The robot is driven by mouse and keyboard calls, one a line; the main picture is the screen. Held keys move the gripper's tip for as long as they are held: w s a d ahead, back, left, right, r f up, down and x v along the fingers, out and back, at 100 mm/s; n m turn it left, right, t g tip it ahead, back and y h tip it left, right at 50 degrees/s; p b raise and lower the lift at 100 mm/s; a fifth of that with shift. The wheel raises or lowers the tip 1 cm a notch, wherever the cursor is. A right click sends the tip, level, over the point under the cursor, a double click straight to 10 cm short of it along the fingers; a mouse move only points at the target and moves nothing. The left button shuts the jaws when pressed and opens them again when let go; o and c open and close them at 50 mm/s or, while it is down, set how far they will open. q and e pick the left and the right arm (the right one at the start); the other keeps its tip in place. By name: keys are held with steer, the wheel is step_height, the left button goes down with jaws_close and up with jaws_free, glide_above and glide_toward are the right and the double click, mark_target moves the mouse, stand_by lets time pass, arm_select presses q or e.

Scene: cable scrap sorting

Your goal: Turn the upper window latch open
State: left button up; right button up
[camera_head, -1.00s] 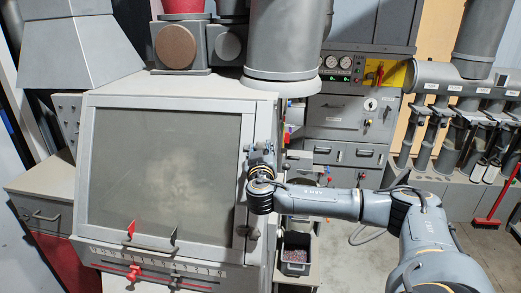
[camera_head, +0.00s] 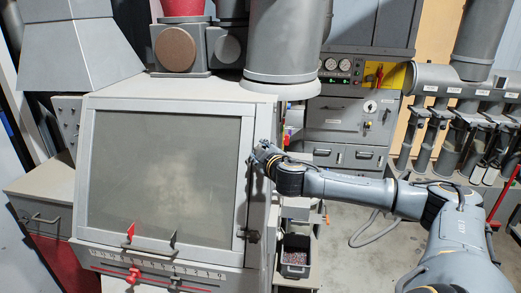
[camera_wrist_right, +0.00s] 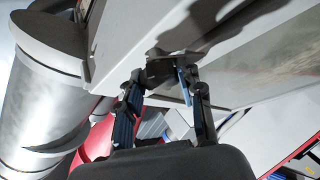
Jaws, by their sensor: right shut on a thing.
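The grey-framed window (camera_head: 165,175) is on the front of the cabinet in the head view. My right gripper (camera_head: 257,154) is at the upper part of its right frame edge, pointing left and up. It covers most of the upper latch there. In the right wrist view, my gripper (camera_wrist_right: 166,84) has its two fingers at the upper latch (camera_wrist_right: 163,68), a dark metal piece against the pale frame, and is shut on it. The latch's exact angle is hard to make out. The lower latch (camera_head: 249,235) sits on the same frame edge, clear of the gripper. My left gripper is out of view.
A bar handle (camera_head: 150,245) with red and dark upright pieces and a red slider (camera_head: 133,274) are below the glass. A dark bin (camera_head: 296,256) stands right of the cabinet. A grey drawer unit (camera_head: 335,120) stands behind my arm.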

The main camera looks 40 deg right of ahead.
steer(key=n+g+y, duration=0.1)
steer(key=n+y, duration=0.1)
steer(key=n, duration=0.2)
steer(key=shift+r+n, duration=0.15)
steer(key=shift+n, duration=0.25)
steer(key=shift+n+g+y, duration=0.8)
steer(key=shift+n+g, duration=0.5)
steer(key=shift+n, duration=1.1)
steer(key=o, duration=1.2)
steer(key=shift+d, duration=0.1)
steer(key=v, duration=1.2)
steer(key=shift+w, duration=0.1)
